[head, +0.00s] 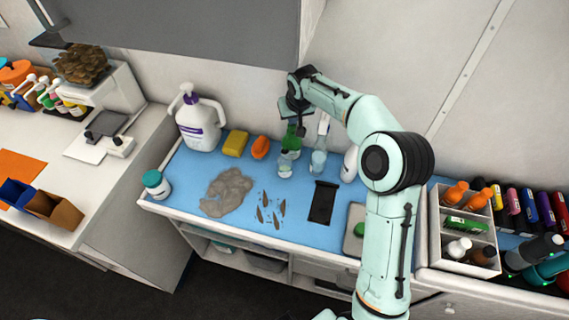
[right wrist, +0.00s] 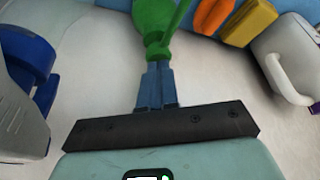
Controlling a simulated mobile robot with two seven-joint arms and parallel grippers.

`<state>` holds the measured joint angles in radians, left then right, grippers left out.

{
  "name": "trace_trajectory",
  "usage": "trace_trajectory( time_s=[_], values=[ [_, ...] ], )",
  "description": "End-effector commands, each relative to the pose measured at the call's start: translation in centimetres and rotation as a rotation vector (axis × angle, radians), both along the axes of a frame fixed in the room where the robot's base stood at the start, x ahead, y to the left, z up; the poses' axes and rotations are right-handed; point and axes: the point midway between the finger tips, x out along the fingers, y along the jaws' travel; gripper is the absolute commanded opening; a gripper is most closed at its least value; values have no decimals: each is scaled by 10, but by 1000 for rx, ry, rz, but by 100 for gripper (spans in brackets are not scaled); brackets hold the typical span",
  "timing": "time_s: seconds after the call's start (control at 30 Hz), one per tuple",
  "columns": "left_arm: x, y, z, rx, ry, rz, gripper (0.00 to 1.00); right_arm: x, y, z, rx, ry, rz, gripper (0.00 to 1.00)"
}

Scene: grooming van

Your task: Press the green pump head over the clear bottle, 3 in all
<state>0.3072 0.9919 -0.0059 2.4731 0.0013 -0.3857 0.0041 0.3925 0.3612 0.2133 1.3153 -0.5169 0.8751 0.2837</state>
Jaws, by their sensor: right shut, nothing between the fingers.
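The green pump bottle (head: 292,141) stands near the back of the blue-topped counter. A small clear bottle (head: 285,166) stands just in front of it. My right gripper (head: 300,131) is over the green pump, pointing down, shut with nothing held. In the right wrist view the shut fingertips (right wrist: 157,66) line up with the green pump head (right wrist: 157,47), and the green bottle body (right wrist: 151,14) shows beyond. I cannot tell whether the fingertips touch the pump head. The clear bottle does not show clearly in the wrist view. My left gripper is out of view.
A clear spray bottle (head: 318,161) stands close on the right. A white jug (head: 199,122), yellow sponge (head: 235,143) and orange item (head: 260,147) are to the left. A grey cloth-like heap (head: 227,191) and black mat (head: 322,203) lie in front.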

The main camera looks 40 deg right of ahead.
Motion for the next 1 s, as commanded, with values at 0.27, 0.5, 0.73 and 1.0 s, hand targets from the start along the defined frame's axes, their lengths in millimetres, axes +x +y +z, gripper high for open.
trace_trajectory(
  time_s=[0.27, 0.5, 0.73, 1.0],
  values=[
    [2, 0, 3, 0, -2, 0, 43, -1, 1, -1, 4, 10, 1, 0],
    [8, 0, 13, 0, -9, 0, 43, -1, 1, 14, 3, 12, 1, 0],
    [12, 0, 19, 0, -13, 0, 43, -1, 0, 24, 2, 9, 1, 0],
    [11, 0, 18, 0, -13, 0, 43, -1, 0, 24, 1, 7, 1, 0]
  ],
)
